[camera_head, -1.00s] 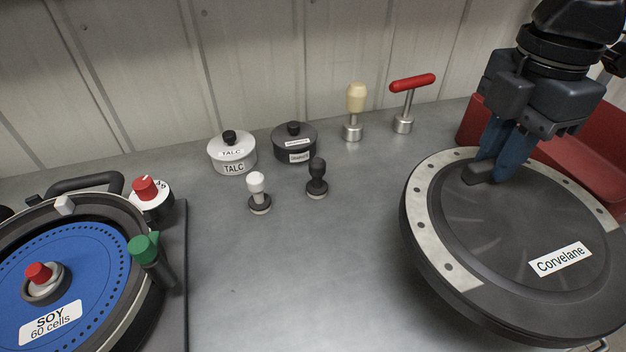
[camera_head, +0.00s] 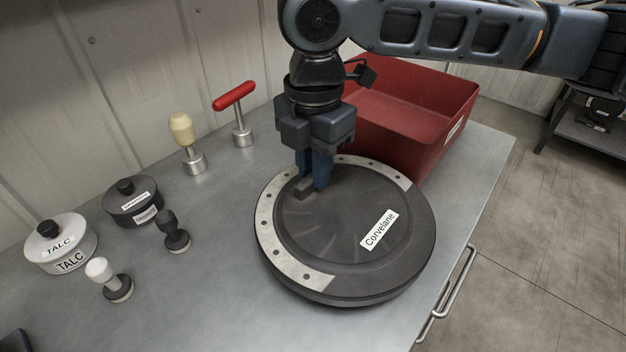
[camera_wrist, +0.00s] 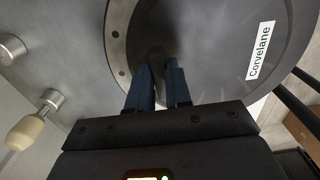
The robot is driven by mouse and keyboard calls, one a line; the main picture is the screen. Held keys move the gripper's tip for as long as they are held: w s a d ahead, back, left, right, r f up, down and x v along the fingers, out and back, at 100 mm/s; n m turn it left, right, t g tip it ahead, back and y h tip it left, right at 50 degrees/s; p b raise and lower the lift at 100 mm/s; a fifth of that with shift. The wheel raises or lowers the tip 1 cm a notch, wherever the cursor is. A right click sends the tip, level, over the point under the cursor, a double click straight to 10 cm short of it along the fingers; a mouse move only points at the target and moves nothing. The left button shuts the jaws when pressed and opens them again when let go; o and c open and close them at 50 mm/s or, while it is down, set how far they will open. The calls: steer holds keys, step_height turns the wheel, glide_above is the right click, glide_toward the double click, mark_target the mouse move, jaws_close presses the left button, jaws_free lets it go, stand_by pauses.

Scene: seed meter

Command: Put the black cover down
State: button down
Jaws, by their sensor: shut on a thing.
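The black cover (camera_head: 345,256) is a wide round disc with a light grey metal arc along one side and a white label reading "Corvelane". It is level at the right part of the metal bench, beside the red bin; I cannot tell whether its underside touches the bench. My gripper (camera_head: 312,184) points down at the cover's upper left and is shut on its small dark grip. In the wrist view the cover (camera_wrist: 215,50) fills much of the picture, and the blue fingers of my gripper (camera_wrist: 160,75) close on the dark grip, mostly hidden between them.
A red bin (camera_head: 405,126) stands right behind the cover. Left are a red T-handled tool (camera_head: 238,112), a cream-knobbed tool (camera_head: 187,145), a black pot (camera_head: 133,200), a white talc pot (camera_head: 60,243) and two small knobbed pieces. The bench's front middle is clear.

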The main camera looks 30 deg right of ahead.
steer(key=shift+f, duration=1.6)
steer(key=shift+f, duration=0.15)
steer(key=c, duration=1.1)
jaws_free()
steer(key=shift+o, duration=0.2)
step_height(320, 180, up, 12)
steer(key=shift+r, duration=0.2)
